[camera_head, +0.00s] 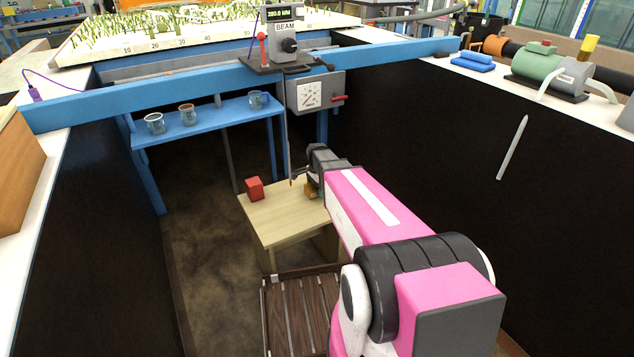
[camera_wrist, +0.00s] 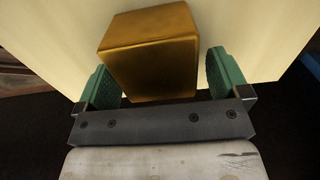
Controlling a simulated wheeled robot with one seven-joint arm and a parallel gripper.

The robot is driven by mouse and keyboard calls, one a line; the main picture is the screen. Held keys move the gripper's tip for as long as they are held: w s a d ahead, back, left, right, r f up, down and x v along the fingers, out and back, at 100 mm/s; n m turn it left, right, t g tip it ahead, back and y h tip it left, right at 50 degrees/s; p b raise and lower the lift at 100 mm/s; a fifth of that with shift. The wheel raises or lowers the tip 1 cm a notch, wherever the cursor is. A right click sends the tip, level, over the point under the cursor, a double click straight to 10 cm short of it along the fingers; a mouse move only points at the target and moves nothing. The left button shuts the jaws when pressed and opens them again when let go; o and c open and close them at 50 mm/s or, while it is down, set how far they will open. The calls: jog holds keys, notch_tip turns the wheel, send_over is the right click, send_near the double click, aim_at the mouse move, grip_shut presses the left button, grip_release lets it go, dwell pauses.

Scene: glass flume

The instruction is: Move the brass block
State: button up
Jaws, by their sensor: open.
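The brass block (camera_wrist: 150,55) lies on the pale wooden table and fills the gap ahead of my gripper in the wrist view. My gripper (camera_wrist: 168,75) is open, with one green-padded finger on each side of the block's near part. In the head view the brass block (camera_head: 311,189) shows only as a small bit beside my gripper (camera_head: 302,176), mostly hidden by my arm. The pale wooden table (camera_head: 285,222) stands on the flume floor.
A red block (camera_head: 254,188) sits on the table, left of my gripper. A thin vertical rod (camera_head: 289,150) hangs from the blue beam (camera_head: 180,81) close by my gripper. A blue shelf (camera_head: 215,122) with glass beakers stands behind. Dark walls flank both sides.

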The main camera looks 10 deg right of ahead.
jog(key=shift+f, duration=0.2)
jog(key=c, duration=1.6)
jog(key=shift+a, duration=0.15)
